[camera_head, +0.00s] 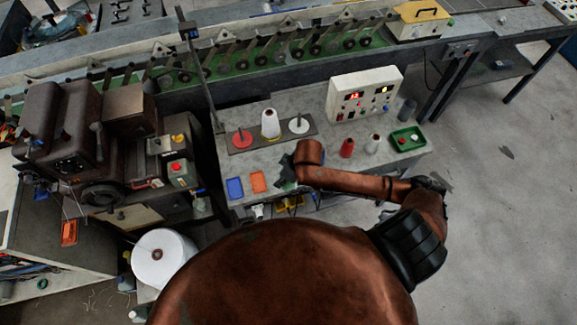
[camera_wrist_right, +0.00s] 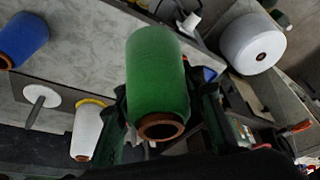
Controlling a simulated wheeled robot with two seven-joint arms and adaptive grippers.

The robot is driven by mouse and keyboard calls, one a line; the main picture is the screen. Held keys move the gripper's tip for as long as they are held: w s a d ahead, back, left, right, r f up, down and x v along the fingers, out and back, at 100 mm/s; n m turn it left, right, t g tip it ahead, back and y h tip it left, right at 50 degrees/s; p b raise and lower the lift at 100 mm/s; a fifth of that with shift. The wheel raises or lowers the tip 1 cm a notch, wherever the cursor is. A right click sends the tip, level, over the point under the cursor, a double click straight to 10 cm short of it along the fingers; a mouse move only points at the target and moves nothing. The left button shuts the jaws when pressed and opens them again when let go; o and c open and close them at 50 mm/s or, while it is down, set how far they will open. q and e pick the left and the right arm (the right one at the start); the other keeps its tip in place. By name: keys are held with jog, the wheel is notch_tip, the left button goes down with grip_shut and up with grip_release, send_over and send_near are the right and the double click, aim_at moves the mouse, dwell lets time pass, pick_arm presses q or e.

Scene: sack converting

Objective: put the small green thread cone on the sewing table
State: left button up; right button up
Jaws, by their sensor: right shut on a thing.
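The small green thread cone (camera_wrist_right: 157,75) fills the middle of the right wrist view, its brown core end toward the camera. My right gripper (camera_wrist_right: 162,112) has a finger on each side of it and is shut on it. I cannot tell the gap between cone and tabletop. The sewing machine (camera_head: 70,140) stands at the left, on its own bench. My left gripper is not in view.
A rack (camera_head: 245,141) on the table has a white cone (camera_head: 270,124) on it. A control box (camera_head: 362,95), red cone (camera_head: 347,148), small white cone (camera_head: 372,144) and green tray (camera_head: 407,138) stand right. Blue (camera_head: 235,187) and orange (camera_head: 258,181) trays lie near the front edge.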

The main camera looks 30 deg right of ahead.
jog(key=w+d+f, duration=0.2)
jog(key=w, duration=0.1)
jog(key=w+d+f, duration=0.2)
jog(key=w+f, duration=0.1)
jog(key=w+d+f, duration=0.2)
jog(key=w, duration=0.1)
jog(key=shift+w+d+f+p, duration=0.1)
jog(key=shift+d+f+p, duration=0.25)
jog(key=shift+p, duration=0.05)
jog(key=shift+w+d+f, duration=0.25)
jog(key=shift+w+f, duration=0.1)
jog(key=shift+f, duration=0.15)
notch_tip(320, 180, down, 3)
jog(key=shift+w+d+f, duration=0.1)
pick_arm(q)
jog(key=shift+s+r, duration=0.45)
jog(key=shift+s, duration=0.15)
pick_arm(e)
jog(key=shift+f, duration=0.15)
jog(key=shift+f, duration=0.15)
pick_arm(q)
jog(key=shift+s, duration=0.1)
pick_arm(e)
jog(key=o, duration=1.3)
